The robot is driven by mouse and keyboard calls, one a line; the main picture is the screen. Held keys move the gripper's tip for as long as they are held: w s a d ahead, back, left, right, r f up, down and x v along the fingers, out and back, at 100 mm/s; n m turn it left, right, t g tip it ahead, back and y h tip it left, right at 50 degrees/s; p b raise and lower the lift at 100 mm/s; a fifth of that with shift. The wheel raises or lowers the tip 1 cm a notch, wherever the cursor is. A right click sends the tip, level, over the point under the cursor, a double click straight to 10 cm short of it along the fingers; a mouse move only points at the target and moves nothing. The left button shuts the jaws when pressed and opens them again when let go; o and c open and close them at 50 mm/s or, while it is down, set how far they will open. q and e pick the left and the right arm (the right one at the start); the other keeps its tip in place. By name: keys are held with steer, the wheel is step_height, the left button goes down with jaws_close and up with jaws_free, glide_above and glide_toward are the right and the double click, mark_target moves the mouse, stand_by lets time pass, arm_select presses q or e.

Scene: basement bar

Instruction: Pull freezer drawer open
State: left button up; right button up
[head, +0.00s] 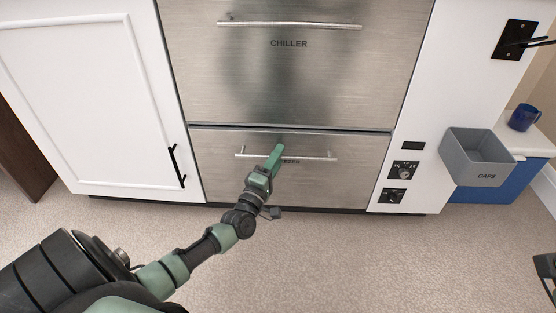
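The steel freezer drawer (225,177) is the lower of two drawers and sits flush in the cabinet, closed. Its horizontal bar handle (314,158) runs across its upper part, and my gripper covers part of the label below it. My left gripper (277,151) is at the middle of this handle, its green fingers overlapping the bar. I cannot tell whether the fingers are around the bar or only in front of it, or whether they are open. My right gripper is not clearly in view; only a dark piece shows at the right edge.
The chiller drawer (290,80) above is closed, with its own bar handle (290,25). A white cabinet door (85,100) is on the left. A grey CAPS bin (478,160) juts out on the right, near a blue mug (524,117). The floor (380,255) in front is clear.

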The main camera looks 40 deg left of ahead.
arm_select(q)
steer(key=shift+w, duration=0.15)
jaws_close()
stand_by(1.4)
